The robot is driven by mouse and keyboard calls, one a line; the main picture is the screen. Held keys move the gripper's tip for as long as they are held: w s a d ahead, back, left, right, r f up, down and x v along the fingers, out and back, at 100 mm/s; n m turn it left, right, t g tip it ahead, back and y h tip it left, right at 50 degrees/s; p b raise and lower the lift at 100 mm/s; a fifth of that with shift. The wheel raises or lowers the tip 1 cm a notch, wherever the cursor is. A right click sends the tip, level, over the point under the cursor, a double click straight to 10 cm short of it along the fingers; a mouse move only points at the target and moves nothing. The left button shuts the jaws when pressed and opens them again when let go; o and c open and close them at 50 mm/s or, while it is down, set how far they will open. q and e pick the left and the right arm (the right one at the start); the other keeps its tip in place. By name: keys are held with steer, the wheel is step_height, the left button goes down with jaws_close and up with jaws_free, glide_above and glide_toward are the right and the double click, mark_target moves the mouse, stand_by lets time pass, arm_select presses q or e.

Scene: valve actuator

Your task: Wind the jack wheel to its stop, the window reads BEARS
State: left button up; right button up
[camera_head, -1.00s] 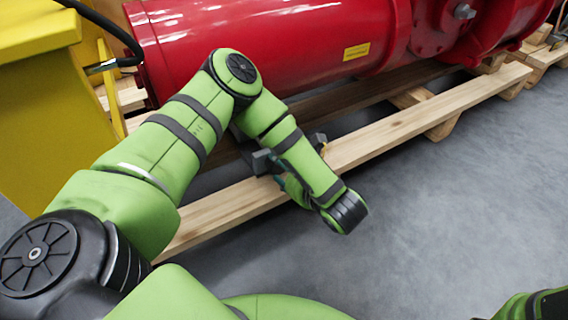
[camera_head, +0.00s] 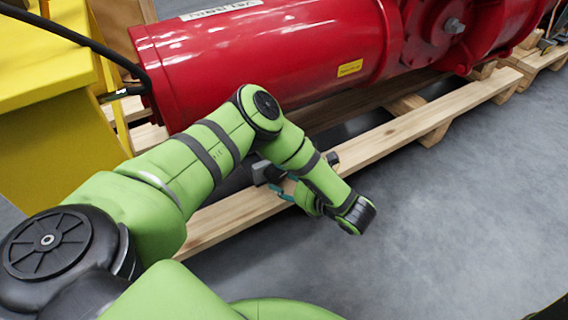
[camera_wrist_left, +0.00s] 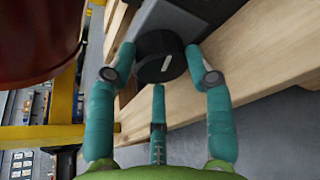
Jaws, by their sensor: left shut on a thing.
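The jack wheel (camera_wrist_left: 160,57) is a round black knob with a small pale mark on its face, in the left wrist view. It sits on the end of a dark grey jack body (camera_wrist_left: 190,14) beside the wooden beam. My left gripper (camera_wrist_left: 160,66) has its teal fingers on both sides of the wheel, shut on it. In the head view the jack body (camera_head: 262,172) shows as a small grey block, and my left gripper (camera_head: 282,190) is mostly hidden by my wrist. I cannot make out a window or any lettering on the jack. My right gripper is not in view.
A large red cylinder (camera_head: 265,58) lies above the wooden pallet (camera_head: 232,217), behind my arm. A yellow stand (camera_head: 50,130) is at the left, with a black hose (camera_head: 60,30) running to the cylinder. Grey floor (camera_head: 450,220) is open at the front right.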

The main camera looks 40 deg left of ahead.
arm_select(q)
steer(key=shift+s+a+f+m, duration=0.1)
steer(key=shift+a+m, duration=0.2)
steer(key=shift+m, duration=0.1)
steer(key=o, duration=1.2)
steer(key=shift+d, duration=0.1)
steer(key=shift+d, duration=0.2)
steer(key=v, duration=1.1)
steer(key=shift+d, duration=0.3)
